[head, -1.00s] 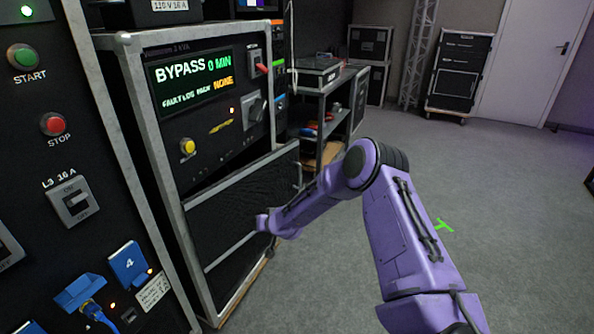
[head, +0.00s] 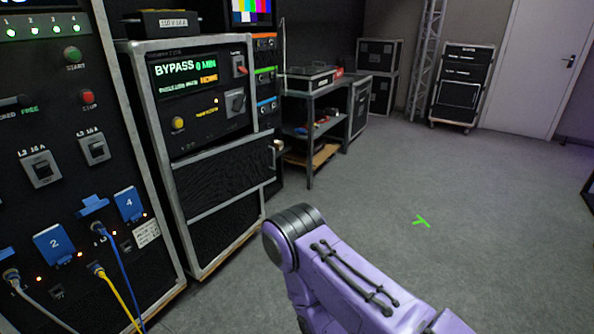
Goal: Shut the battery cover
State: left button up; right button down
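The battery cover (head: 222,180) is the black, grey-edged panel across the lower front of the power cabinet (head: 165,55). Its right end reaches a little past the cabinet's right edge, and a dark strip shows above its top edge. It looks slightly proud of the front, but I cannot tell exactly how far. My purple arm comes in from the bottom right, with its bent joint in front of the floor, apart from the cover. Neither gripper is in view. Nothing touches the visible face of the cover.
A rack (head: 65,140) with blue plugs and hanging cables stands close on the left. A cart (head: 310,130) with shelves is behind the cabinet on the right. Stacked cases (head: 462,85) stand at the back wall. The grey floor on the right is clear around a green mark (head: 421,221).

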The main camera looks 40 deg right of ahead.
aim_at(207, 181)
jog(key=z, duration=1.1)
jog(key=i, duration=2)
jog(key=u, duration=0.95)
